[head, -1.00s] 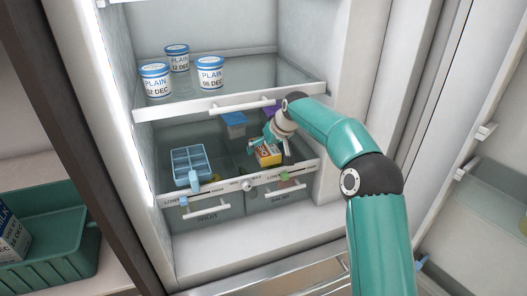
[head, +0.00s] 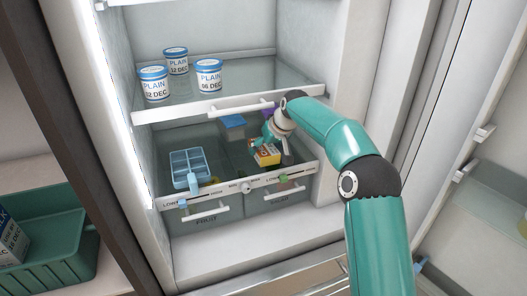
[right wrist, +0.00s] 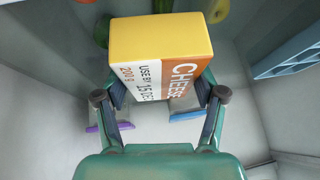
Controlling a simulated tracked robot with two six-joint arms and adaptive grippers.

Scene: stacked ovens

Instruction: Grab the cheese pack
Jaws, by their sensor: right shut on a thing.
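The cheese pack (head: 266,154) is a small yellow box with an orange and white label, on the lower fridge shelf at the right. In the right wrist view the pack (right wrist: 160,55) shows the words CHEESE and USE BY 15 DEC. My right gripper (head: 268,141) reaches in from the right, and its fingers (right wrist: 160,93) are shut on the two sides of the pack. I cannot tell whether the pack touches the shelf. My left gripper is in neither view.
A light blue compartment tray (head: 188,168) stands left on the lower shelf, with a blue-lidded container (head: 232,127) behind. Plain tubs (head: 209,75) stand on the upper shelf (head: 232,104), whose front edge is close above my arm. Fruit drawer (head: 205,219) is below.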

